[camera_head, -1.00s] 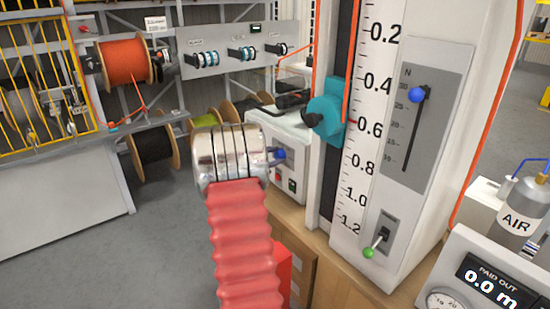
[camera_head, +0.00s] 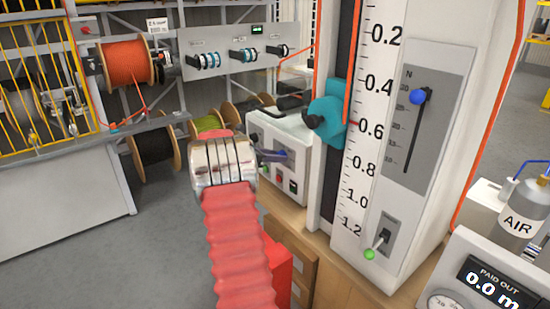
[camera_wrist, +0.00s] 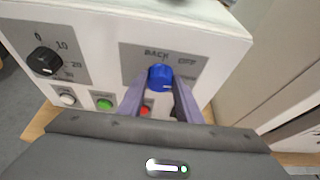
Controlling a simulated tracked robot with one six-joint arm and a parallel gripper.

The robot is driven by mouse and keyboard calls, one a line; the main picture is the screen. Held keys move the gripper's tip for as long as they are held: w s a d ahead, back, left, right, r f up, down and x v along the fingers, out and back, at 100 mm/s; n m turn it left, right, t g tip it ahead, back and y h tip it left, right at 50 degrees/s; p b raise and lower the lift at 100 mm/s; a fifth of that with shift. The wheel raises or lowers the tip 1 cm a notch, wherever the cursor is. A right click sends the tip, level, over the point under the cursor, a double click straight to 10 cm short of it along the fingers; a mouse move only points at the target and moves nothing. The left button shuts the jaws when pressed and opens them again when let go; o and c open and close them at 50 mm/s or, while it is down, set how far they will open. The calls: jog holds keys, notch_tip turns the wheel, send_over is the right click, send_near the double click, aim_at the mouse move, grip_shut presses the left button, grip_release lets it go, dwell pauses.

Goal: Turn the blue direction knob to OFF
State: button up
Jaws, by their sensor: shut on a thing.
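The blue direction knob (camera_wrist: 160,77) sits on a grey plate on the white control box (camera_wrist: 215,33) in the wrist view. The labels BACK and OFF show above it, OFF to its right. Which label the knob points at cannot be made out. My gripper (camera_wrist: 158,98) has its two purple fingers on either side of the knob and is shut on it. In the head view my gripper (camera_head: 272,156) reaches the front of the white box (camera_head: 290,128). There the fingers cover most of the knob.
A black dial (camera_wrist: 45,61) is left of the knob. White (camera_wrist: 67,99), green (camera_wrist: 104,104) and red (camera_wrist: 145,111) buttons lie below, the red one close to my fingers. The tall scale column (camera_head: 365,140) stands to the right of the box.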

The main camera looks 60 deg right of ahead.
jog(key=n+g, duration=0.1)
jog(key=n, duration=0.1)
jog(key=n+g, duration=0.1)
jog(key=n, duration=0.1)
jog(key=w+n+g+y, duration=0.1)
jog(key=shift+d+f+n+g, duration=0.2)
jog(key=shift+d+n+g, duration=0.1)
jog(key=shift+n, duration=0.1)
jog(key=shift+w, duration=0.1)
dwell(0.5)
jog(key=o, duration=1)
jog(key=shift+o, duration=0.2)
jog(key=shift+a, duration=0.1)
jog(key=v, duration=1.3)
jog(key=shift+w+a, duration=0.15)
jog(key=shift+w, duration=0.15)
